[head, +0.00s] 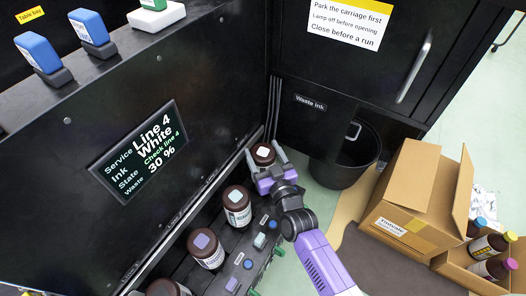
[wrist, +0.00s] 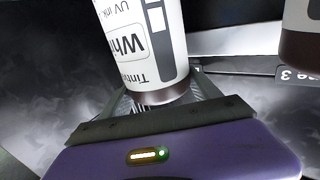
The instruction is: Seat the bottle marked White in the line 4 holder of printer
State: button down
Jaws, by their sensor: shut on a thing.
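My gripper (head: 270,172) is shut on the White bottle (head: 263,155), a brown bottle with a pale patch on top, at the far end of the bottle row. In the wrist view the bottle (wrist: 143,45) stands between the fingers, its white label showing "Whi" and "UV ink". Its dark brown end lies close to my gripper (wrist: 165,100). The printer screen (head: 140,148) reads Line 4, White, Check line 4, Waste 30 %. The line 4 holder is hidden by the bottle and gripper; I cannot tell whether the bottle rests in it.
Brown bottles (head: 237,206) (head: 205,248) stand nearer in the row; one also shows in the wrist view (wrist: 302,45), by a label ending in 3 (wrist: 297,74). A waste bin (head: 340,172) and cardboard box (head: 415,200) stand right. The printer's black panel (head: 60,120) rises left.

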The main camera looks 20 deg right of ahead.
jog(key=shift+f+b, duration=0.4)
jog(key=shift+f, duration=0.05)
dwell(0.3)
jog(key=shift+f+b, duration=0.6)
jog(key=shift+f, duration=0.3)
jog(key=shift+f+b, duration=0.3)
jog(key=shift+b, duration=0.15)
jog(key=shift+c, duration=0.3)
grip_release()
jog(key=shift+f, duration=0.1)
jog(key=s+p, duration=0.3)
jog(key=s, duration=0.4)
jog(key=shift+s, duration=0.4)
